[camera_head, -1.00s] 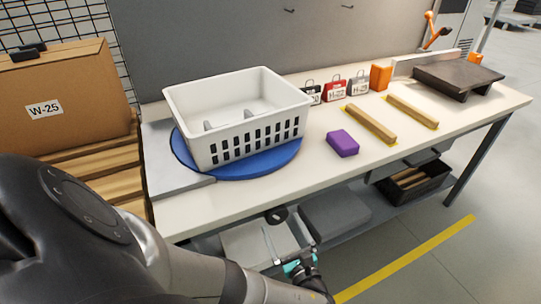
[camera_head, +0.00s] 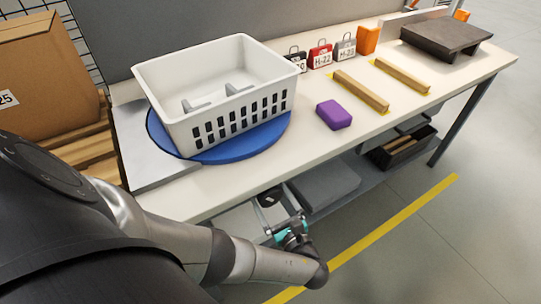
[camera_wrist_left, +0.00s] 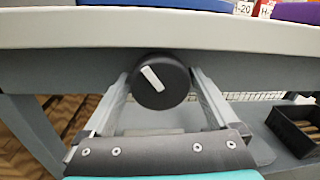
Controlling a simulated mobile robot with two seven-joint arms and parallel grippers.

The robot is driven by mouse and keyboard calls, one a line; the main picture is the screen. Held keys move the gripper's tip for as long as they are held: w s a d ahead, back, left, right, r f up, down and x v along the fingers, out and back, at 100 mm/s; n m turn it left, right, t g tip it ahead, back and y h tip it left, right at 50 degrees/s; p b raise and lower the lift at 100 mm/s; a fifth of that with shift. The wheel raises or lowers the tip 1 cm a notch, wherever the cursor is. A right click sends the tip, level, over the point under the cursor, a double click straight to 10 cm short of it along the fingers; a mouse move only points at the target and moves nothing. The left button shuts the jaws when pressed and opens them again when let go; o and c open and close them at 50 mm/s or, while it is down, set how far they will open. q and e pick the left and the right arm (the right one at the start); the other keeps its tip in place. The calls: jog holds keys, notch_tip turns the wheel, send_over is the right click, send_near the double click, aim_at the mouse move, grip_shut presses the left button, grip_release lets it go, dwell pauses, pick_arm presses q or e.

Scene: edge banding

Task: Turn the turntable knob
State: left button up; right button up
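The black round knob (camera_wrist_left: 160,82) with a white pointer bar sits on the front edge of the bench. The bar leans to the upper left in the left wrist view. The knob also shows in the head view (camera_head: 270,197). My left gripper (camera_wrist_left: 160,88) is open, with one finger on each side of the knob; finger contact cannot be made out. It comes in from below the bench front in the head view (camera_head: 275,202). The blue turntable (camera_head: 235,150) lies on the bench with a white slotted basket (camera_head: 245,112) on it. My right gripper is out of view.
A purple block (camera_head: 334,114), two wooden bars (camera_head: 361,91), several tagged items (camera_head: 320,54) and an orange block (camera_head: 367,40) stand on the bench (camera_head: 300,150). A grey bin (camera_head: 327,187) and a black crate (camera_head: 400,147) are below. A cardboard box (camera_head: 45,95) stands at left.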

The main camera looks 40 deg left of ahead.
pick_arm(q)
jog(key=c, duration=1)
jog(key=n, duration=0.3)
jog(key=shift+n+b, duration=0.3)
jog(key=shift+w+r+n+y, duration=0.1)
jog(key=shift+n+y, duration=0.3)
jog(key=shift+n, duration=0.8)
jog(key=o, duration=1.2)
jog(key=shift+c, duration=0.2)
